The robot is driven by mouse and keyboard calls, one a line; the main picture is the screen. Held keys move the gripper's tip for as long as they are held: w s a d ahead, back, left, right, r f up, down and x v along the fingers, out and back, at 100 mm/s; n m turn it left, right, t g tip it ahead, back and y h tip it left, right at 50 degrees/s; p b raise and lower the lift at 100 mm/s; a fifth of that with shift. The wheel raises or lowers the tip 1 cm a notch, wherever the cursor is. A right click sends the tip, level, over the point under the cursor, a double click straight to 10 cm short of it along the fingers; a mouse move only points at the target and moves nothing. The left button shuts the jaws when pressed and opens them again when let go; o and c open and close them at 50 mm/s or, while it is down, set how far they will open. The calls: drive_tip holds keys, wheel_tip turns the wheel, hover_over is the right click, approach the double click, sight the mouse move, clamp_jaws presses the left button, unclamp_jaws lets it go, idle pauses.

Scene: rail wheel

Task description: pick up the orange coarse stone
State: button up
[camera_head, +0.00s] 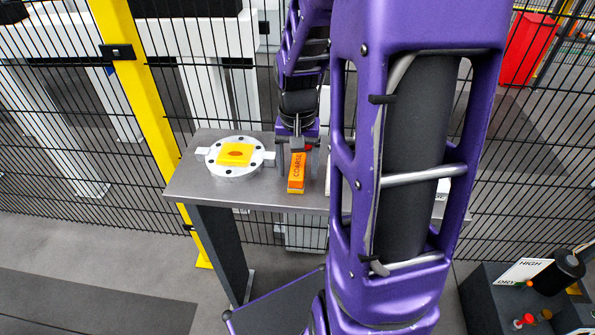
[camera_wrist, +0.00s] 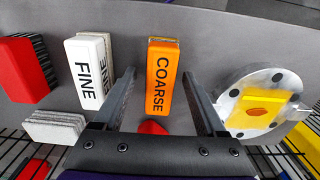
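The orange coarse stone (camera_head: 297,178), a block with dark COARSE lettering, lies on the grey table (camera_head: 190,182) near its front edge. In the wrist view the stone (camera_wrist: 161,80) lies between the two finger lines of my gripper (camera_wrist: 158,76), with visible gaps on both sides. My gripper (camera_head: 297,150) is open, points down and is at the far end of the stone in the head view. I cannot tell its exact height above the table. My arm hides part of the table's right side.
A white FINE stone (camera_wrist: 90,70), a red-backed brush (camera_wrist: 22,70) and a light grey block (camera_wrist: 55,126) are on one side. A round metal plate (camera_head: 236,171) with a yellow square (camera_head: 236,154) is on the other. A wire fence stands behind the table.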

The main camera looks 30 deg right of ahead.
sight(298, 165)
clamp_jaws()
drive_tip(key=shift+r, duration=0.1)
wheel_tip(298, 165, up, 10)
drive_tip(key=shift+f+p, duration=0.1)
drive_tip(key=shift+p, duration=1.05)
